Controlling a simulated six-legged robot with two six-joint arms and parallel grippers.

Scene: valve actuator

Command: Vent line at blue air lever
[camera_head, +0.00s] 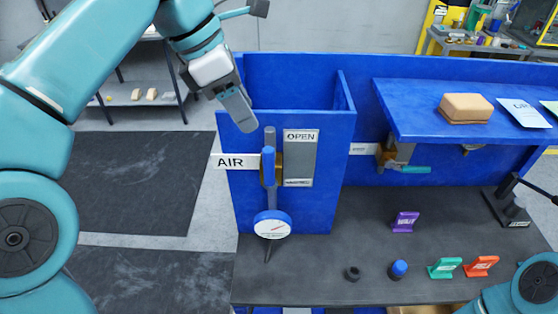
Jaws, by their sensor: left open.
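The blue air lever (269,168) stands upright on the front of a blue panel, beside the white AIR label (236,161). The OPEN plate (300,158) is just right of the lever. A round white pressure gauge (272,225) sits below the lever. My left gripper (243,116) hangs above and slightly left of the lever, apart from it, pointing down. It is open and appears empty; the gap between its fingers is hard to see from here. My right gripper is not in view; only a bit of teal arm shows at the bottom right.
A blue shelf (420,109) on the right holds a tan block (465,107). Under it is a valve with a teal handle (411,169). The dark bench top (330,255) carries a purple tag (405,222), a blue-topped knob (398,269), a green tag (445,268) and an orange tag (481,266).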

